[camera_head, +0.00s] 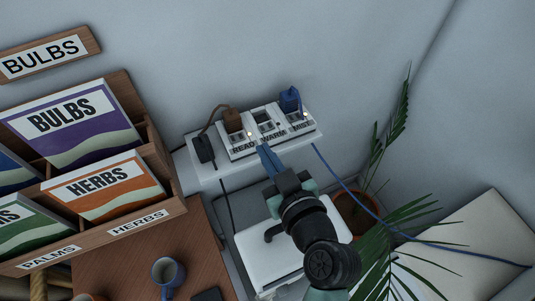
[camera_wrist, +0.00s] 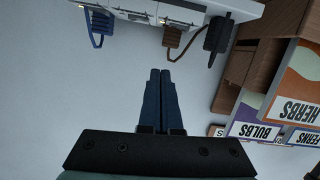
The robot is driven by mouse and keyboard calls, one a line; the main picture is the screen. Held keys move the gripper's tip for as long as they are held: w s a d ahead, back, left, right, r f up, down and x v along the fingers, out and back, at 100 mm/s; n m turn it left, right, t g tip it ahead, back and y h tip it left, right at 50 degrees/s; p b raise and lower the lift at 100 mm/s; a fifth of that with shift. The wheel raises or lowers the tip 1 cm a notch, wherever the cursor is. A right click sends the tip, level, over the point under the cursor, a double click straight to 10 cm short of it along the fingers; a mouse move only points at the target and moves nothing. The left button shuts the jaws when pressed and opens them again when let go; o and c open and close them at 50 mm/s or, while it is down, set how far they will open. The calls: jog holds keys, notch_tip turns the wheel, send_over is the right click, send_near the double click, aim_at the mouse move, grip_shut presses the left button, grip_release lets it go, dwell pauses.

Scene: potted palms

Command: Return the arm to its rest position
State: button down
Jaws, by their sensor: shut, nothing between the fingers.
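My gripper (camera_head: 266,152) is shut with nothing between its blue fingers. In the head view its tips are just in front of a white power strip (camera_head: 267,130) on a narrow white shelf (camera_head: 215,170); I cannot tell whether they touch it. The strip's labels read READ, WARM and MIST. A brown plug (camera_head: 232,119) is at its left and a blue plug (camera_head: 290,100) at its right. In the wrist view the closed fingers (camera_wrist: 160,98) point toward the strip's side, with the blue cord (camera_wrist: 97,28) and brown plug (camera_wrist: 173,36) above.
A wooden rack (camera_head: 165,165) of seed packets stands at the left. A blue cable (camera_head: 400,232) runs rightward.

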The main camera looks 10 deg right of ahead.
dwell(0.6)
jog(key=w+a+r+m+t+h, duration=0.1)
jog(key=w+r+t, duration=0.15)
jog(key=r, duration=1.15)
jog(key=w+a+r+t+h, duration=0.15)
jog(key=r+t, duration=0.25)
jog(key=r, duration=1.1)
jog(key=s+r+m+t+h, duration=0.1)
jog(key=s+r+t, duration=0.2)
jog(key=r, duration=0.7)
jog(key=s+a+r+m+t, duration=0.1)
jog(key=s+r+m+t, duration=0.1)
jog(key=s+r, duration=0.5)
notch_tip(320, 180, up, 3)
jog(key=shift+a+r+m+t+h, duration=0.15)
jog(key=shift+m+t+h, duration=0.2)
jog(key=shift+t, duration=0.3)
